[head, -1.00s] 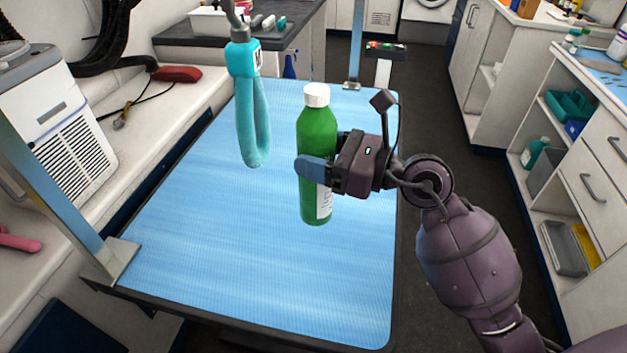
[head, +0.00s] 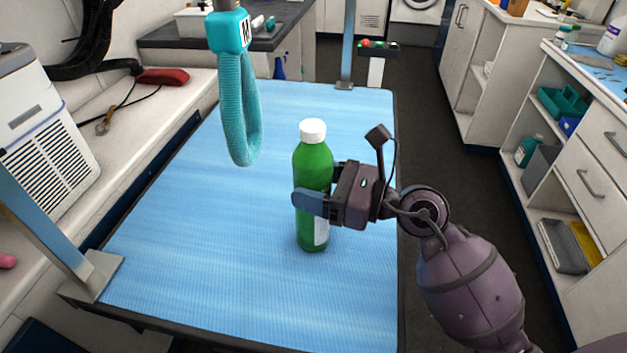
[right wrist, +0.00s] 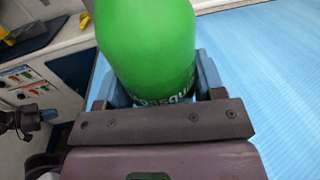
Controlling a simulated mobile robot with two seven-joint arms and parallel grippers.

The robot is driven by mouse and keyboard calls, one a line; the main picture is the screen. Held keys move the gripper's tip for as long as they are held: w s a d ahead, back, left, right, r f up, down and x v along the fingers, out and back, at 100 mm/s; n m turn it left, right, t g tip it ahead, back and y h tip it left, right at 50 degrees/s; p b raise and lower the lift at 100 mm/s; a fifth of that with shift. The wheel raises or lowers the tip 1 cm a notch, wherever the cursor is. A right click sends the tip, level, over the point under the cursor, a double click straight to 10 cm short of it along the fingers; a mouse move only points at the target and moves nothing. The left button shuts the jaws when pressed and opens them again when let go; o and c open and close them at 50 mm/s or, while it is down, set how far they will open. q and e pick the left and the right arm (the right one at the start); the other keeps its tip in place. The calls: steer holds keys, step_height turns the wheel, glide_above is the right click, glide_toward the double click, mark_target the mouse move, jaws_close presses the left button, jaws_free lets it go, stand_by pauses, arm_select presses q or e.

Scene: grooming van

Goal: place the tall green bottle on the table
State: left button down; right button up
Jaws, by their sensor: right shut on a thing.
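The tall green bottle (head: 313,168) has a white cap and a white label, and it stands upright in the head view. My right gripper (head: 314,203) is shut on its middle from the right side. The bottle is over the blue-matted table (head: 200,270); whether its base touches the mat I cannot tell. In the right wrist view the bottle (right wrist: 150,45) fills the space between the two blue fingers (right wrist: 160,90).
A teal loop (head: 240,110) hangs over the table left of the bottle. A metal post (head: 50,230) rises at the table's left edge and another (head: 348,45) at the far end. The mat around the bottle is clear.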

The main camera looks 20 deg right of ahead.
steer(key=o, duration=1.2)
steer(key=shift+c, duration=0.2)
steer(key=shift+r, duration=0.1)
steer(key=v, duration=1.2)
steer(key=shift+s, duration=0.1)
